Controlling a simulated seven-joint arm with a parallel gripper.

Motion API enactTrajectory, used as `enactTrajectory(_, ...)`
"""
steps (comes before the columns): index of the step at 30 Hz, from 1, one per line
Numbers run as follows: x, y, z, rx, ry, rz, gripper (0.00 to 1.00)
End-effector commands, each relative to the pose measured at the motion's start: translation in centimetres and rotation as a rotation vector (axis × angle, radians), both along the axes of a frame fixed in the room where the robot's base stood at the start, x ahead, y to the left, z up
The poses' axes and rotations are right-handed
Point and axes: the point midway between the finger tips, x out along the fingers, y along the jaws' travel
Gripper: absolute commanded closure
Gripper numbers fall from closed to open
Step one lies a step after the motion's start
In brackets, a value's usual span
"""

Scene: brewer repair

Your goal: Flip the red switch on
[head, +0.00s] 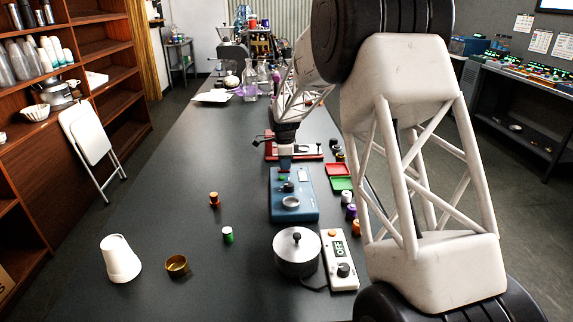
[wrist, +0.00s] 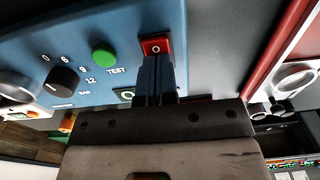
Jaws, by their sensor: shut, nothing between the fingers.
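The red switch (wrist: 155,46) is a small rocker with a white "O" mark, set in a dark frame at the edge of the blue device's panel (wrist: 130,18). My gripper (wrist: 155,68) is shut and empty, its fingertips right at the switch in the wrist view. They cover the switch's near part, and I cannot tell whether they touch it. In the head view the blue device (head: 309,205) stands on the bench, and my gripper (head: 285,166) points down over its far end, where the switch is hidden from that camera.
Beside the switch are a green TEST button (wrist: 103,53) and a black knob (wrist: 62,80). A metal pot (head: 297,258) and a white controller (head: 338,272) stand nearer. Red (head: 338,169) and green (head: 342,184) trays lie right of the device. The bench's left part is mostly clear.

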Motion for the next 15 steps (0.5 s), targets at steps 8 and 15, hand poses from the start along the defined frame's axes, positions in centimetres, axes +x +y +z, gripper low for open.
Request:
enactTrajectory(8,-0.4,0.5,-0.4,0.001,0.017,0.003,1.0)
enactTrajectory(15,-0.2,0.2,3.2,0.001,0.004,0.001,1.0)
